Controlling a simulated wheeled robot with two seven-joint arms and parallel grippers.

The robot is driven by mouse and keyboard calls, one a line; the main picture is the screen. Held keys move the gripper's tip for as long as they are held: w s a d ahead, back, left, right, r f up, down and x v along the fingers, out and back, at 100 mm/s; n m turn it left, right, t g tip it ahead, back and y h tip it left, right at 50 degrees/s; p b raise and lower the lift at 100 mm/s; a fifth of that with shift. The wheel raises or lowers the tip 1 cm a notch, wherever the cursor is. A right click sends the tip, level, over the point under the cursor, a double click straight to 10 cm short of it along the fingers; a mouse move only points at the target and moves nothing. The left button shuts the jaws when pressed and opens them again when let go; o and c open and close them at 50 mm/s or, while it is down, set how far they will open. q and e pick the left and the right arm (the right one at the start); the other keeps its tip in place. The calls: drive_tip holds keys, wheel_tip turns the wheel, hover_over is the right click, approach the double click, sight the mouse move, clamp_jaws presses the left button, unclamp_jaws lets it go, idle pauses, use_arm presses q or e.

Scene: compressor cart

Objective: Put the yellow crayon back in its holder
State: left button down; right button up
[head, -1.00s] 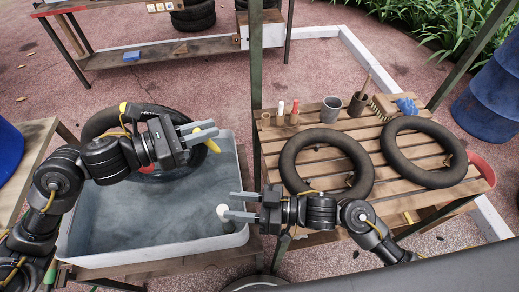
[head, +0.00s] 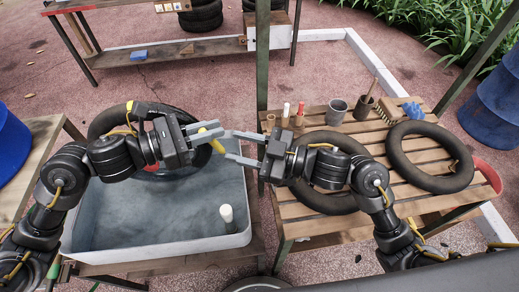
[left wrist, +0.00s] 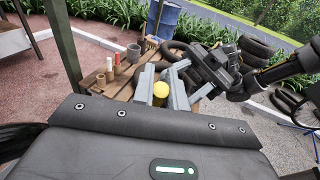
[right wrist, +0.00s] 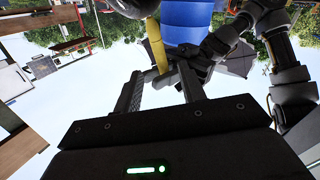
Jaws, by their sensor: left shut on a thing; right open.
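The yellow crayon (head: 216,146) is in my left gripper (head: 219,131), which is shut on it above the grey water tub. Its round end shows in the left wrist view (left wrist: 160,90). My right gripper (head: 231,146) is open, with its fingertips close to the crayon. In the right wrist view the crayon (right wrist: 155,46) reaches toward the gap between the right fingers; I cannot tell whether they touch. On the slatted table, a short wooden holder (head: 270,122) looks empty. Beside it are a white crayon (head: 286,109) and a red crayon (head: 301,108) in similar holders.
The grey tub (head: 150,255) has a white upright cylinder (head: 227,214) at its right front. A black inner tube (head: 440,187) lies on the slatted table, another behind my right arm. A mug (head: 337,108) stands behind. A green post (head: 263,60) rises between tub and table.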

sight(215, 142)
drive_tip(key=x, duration=0.7)
drive_tip(key=shift+s, duration=0.1)
drive_tip(key=shift+c, duration=0.2)
clamp_jaws()
use_arm(q)
drive_tip(key=c, duration=1.3)
unclamp_jaws()
drive_tip(key=shift+c, duration=0.2)
